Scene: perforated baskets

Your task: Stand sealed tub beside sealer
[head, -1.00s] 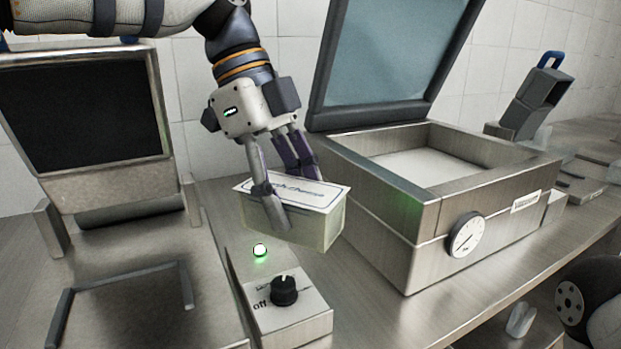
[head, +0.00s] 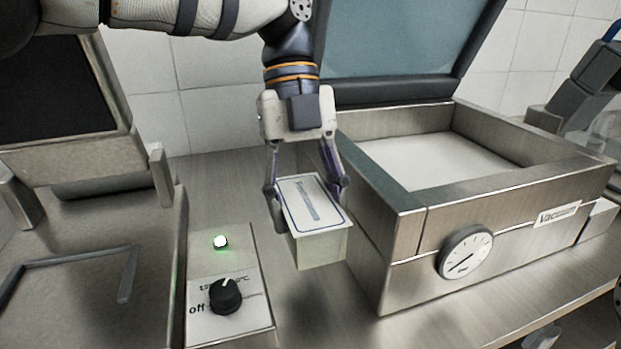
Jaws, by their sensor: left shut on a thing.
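The sealed tub (head: 320,249) is a pale box with a white, blue-bordered label on its lid. My left gripper (head: 307,195) is shut on it from above, one finger on each side. The tub looks upright, between the control box and the vacuum machine; I cannot tell whether its base touches the counter. At the left stands a metal machine with a dark raised lid (head: 62,95), which looks like the sealer. My right gripper is not in view.
The control box (head: 228,317) has a black knob and a lit green lamp. The vacuum machine (head: 405,235) stands open at the right, with a gauge in front. Bare counter (head: 215,175) lies behind the control box. A dark device (head: 585,90) stands far right.

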